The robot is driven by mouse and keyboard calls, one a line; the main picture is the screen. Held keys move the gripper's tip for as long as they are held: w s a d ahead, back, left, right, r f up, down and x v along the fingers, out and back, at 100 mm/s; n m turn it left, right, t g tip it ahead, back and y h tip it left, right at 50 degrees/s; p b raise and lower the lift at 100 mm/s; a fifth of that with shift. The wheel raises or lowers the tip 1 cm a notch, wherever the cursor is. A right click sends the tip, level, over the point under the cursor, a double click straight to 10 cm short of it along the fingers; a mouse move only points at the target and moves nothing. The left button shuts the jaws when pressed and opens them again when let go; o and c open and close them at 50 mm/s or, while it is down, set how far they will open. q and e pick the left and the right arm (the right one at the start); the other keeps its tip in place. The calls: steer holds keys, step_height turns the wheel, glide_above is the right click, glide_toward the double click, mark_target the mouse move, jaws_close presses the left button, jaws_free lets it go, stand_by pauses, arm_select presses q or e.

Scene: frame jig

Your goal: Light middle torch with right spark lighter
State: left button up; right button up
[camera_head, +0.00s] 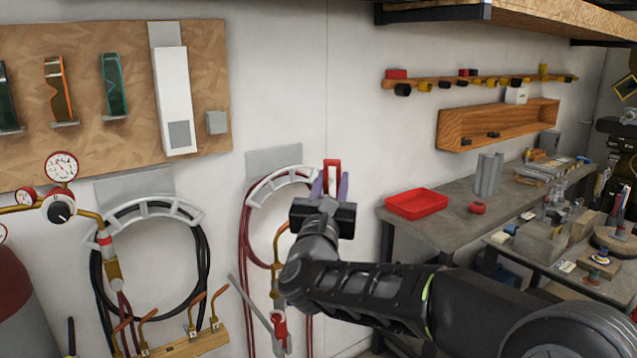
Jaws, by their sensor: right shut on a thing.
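My right gripper (330,190) is raised in front of the white wall. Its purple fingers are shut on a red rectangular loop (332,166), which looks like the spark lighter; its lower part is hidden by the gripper. Several torches with bent copper tips stand in a wooden rack (194,347) at the lower left, one with its tip (198,298) near the rack's middle. The gripper is above and to the right of them, well apart. I cannot tell which torch is the middle one. No flame shows. My left gripper is not in view.
Coiled hoses hang on two grey wall hooks (158,206). A pressure gauge (62,166) is at left. A bench with a red tray (416,203) stands at right.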

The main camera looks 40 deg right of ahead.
steer(key=shift+w+r, duration=0.1)
stand_by(0.3)
steer(key=shift+w+r+p, duration=0.15)
steer(key=shift+w+p, duration=0.55)
steer(key=w, duration=0.8)
steer(key=shift+w, duration=0.2)
